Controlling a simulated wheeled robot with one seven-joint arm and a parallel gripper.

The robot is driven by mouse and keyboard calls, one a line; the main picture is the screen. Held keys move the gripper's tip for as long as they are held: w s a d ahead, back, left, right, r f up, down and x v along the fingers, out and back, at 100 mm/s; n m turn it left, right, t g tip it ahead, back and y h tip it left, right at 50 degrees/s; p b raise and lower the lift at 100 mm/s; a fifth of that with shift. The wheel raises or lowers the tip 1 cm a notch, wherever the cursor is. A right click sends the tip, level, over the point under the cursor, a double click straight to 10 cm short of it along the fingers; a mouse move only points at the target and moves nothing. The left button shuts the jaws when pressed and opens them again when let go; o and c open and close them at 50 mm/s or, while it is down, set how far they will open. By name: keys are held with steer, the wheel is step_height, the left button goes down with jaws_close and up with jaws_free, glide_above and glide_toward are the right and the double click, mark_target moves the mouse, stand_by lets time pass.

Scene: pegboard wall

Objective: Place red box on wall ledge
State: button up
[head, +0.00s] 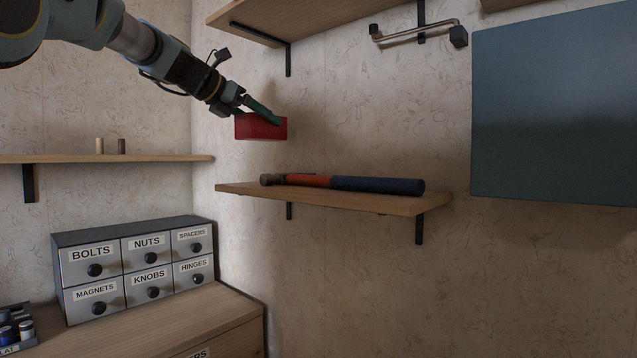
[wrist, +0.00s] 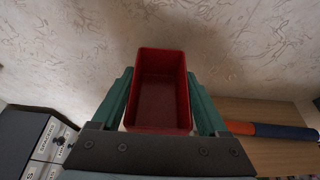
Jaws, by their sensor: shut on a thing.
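The red box (head: 261,127) is held in the air by my gripper (head: 259,112), above and a little left of the wall ledge (head: 426,203). In the wrist view the red box (wrist: 162,92) is an open, empty bin between the two green fingers of my gripper (wrist: 162,100), which are shut on its sides. The wooden ledge also shows in the wrist view (wrist: 265,108) at the right, below the box. A hammer with an orange and blue handle (head: 375,185) lies along the ledge, its head near the left end.
Another shelf (head: 300,22) is above on black brackets. A blue-grey panel (head: 555,105) hangs at the right. A labelled drawer unit (head: 140,265) stands on a wooden cabinet (head: 190,320) at lower left. A left-hand shelf (head: 60,158) holds two small pegs.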

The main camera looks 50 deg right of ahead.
step_height(320, 180, down, 10)
steer(key=shift+r+b, duration=0.25)
steer(key=shift+b, duration=0.15)
steer(key=shift+f, duration=0.2)
steer(key=o, duration=1.3)
steer(key=shift+r, duration=0.2)
steer(key=b+v, duration=0.2)
steer(key=v, duration=1)
steer(key=shift+f, duration=0.1)
